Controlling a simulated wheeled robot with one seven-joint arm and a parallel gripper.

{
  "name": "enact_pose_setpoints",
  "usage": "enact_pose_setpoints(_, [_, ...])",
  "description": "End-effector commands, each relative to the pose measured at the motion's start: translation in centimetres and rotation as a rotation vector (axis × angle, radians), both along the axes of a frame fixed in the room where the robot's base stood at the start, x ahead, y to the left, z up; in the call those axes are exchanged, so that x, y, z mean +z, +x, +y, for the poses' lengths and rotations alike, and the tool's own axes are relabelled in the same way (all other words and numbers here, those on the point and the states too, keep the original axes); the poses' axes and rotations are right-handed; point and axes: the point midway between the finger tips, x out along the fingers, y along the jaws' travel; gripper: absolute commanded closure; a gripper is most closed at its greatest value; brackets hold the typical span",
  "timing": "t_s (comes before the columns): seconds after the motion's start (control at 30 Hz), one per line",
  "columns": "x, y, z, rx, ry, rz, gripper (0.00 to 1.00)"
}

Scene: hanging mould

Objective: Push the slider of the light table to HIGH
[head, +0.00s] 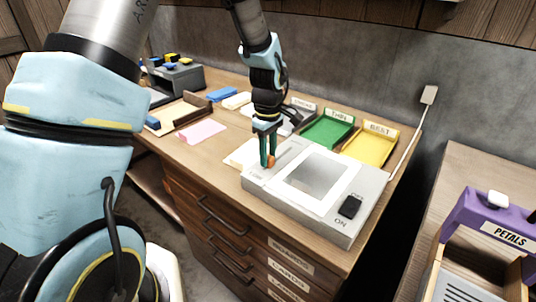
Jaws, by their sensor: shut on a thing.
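The light table (368,222) is a pale grey box near the front right of the wooden desk. It has a white-framed panel (318,178) on top and a black rocker switch between OFF and ON labels at its right. The slider's orange knob (271,161) shows at its left end. My gripper (266,159) reaches down from above with green fingers shut on the knob, partly hiding it. The slider's markings, including HIGH, cannot be read here.
Behind the light table stand a green tray (327,130) labelled THIN and a yellow tray (371,143) labelled BEST. A pink sheet (202,132) lies to the left. A cable runs up the wall at right. A purple PETALS rack (481,222) stands far right.

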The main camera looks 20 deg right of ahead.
Motion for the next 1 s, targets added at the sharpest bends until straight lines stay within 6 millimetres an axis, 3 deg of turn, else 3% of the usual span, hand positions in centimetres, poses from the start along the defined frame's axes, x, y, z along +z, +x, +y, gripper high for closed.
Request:
enact_pose_setpoints(0.87, [0.0,0.0,0.0,0.000,0.000,0.000,1.00])
enact_pose_setpoints(1.0, [0.0,0.8,-1.4,0.000,-0.001,-0.002,1.00])
